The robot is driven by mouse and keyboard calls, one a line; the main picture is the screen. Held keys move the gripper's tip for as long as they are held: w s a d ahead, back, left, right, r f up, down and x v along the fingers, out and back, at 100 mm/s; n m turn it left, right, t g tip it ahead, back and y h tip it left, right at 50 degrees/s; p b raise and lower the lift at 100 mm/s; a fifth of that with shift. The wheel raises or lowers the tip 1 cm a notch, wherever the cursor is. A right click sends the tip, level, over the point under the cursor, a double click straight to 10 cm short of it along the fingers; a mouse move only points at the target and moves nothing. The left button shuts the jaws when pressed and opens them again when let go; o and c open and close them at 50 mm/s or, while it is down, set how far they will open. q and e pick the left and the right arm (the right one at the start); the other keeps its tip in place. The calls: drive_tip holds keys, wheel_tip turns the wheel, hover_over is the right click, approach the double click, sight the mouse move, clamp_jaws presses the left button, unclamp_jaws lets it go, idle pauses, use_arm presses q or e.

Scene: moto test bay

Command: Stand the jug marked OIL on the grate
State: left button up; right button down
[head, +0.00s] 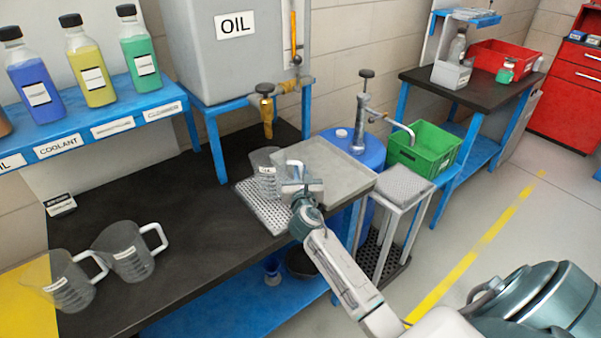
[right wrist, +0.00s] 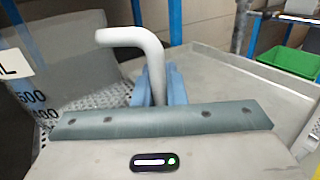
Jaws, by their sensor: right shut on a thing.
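A clear measuring jug (head: 264,178) with a small white label stands upright below the tank's brass tap, at the back of the perforated metal grate (head: 276,217). Whether its base touches the grate is hard to tell. My right gripper (head: 294,184) is shut on the jug's white handle, at the jug's right side. In the right wrist view the blue fingers (right wrist: 154,86) close around the handle (right wrist: 135,38), and the jug body (right wrist: 75,62) fills the left, with an L of its label and volume marks showing. My left gripper is out of view.
The brass tap (head: 266,108) hangs from the grey OIL tank (head: 225,60) just above the jug. A grey tray (head: 335,168) lies right beside it. Two other clear jugs (head: 128,252) stand at the bench's left front. The black bench (head: 200,240) between is clear.

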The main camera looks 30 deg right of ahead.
drive_tip(key=shift+f+b, duration=0.35)
drive_tip(key=shift+f, duration=0.15)
idle(0.5)
drive_tip(key=c, duration=1.4)
unclamp_jaws()
drive_tip(key=shift+s, duration=0.1)
drive_tip(key=b+v, duration=0.1)
drive_tip(key=v, duration=0.9)
drive_tip(key=shift+s+a+r, duration=0.1)
drive_tip(key=shift+s+a, duration=0.1)
drive_tip(key=shift+s, duration=0.1)
